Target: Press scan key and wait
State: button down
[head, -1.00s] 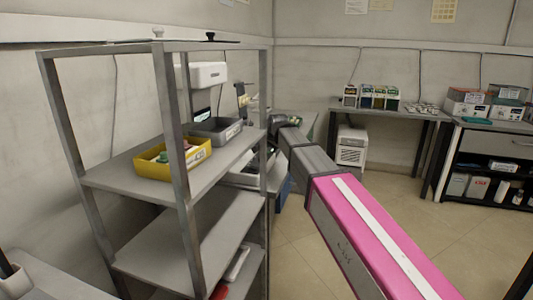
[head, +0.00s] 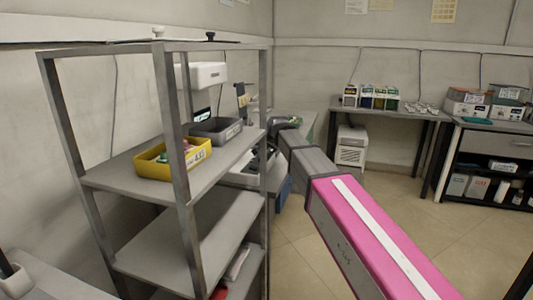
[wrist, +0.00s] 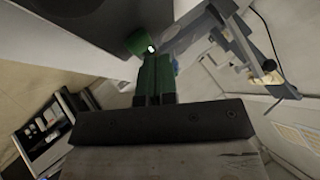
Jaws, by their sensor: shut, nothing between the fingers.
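In the wrist view my gripper (wrist: 153,80) points up the picture, with its dark green fingers together and nothing seen between them. Just beyond the fingertips is a green block (wrist: 136,42) with a small bright white spot. I cannot tell if the fingertips touch it or whether it is the scan key. In the head view my arm reaches to the bench area behind the rack, and the rack hides my fingers. A white machine (head: 205,74) stands there, partly hidden by the rack posts. No labelled scan key can be made out.
A grey metal rack (head: 225,222) stands at the left, close to my arm. It holds a yellow bin (head: 153,169) and a grey bin (head: 205,137). A table with small boxes (head: 378,96) is at the back. The floor (head: 455,235) at the right is clear.

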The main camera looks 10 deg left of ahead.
jog(key=shift+f, duration=0.45)
dwell(0.6)
jog(key=shift+r, duration=0.85)
jog(key=shift+r, duration=0.15)
jog(key=shift+r, duration=2.4)
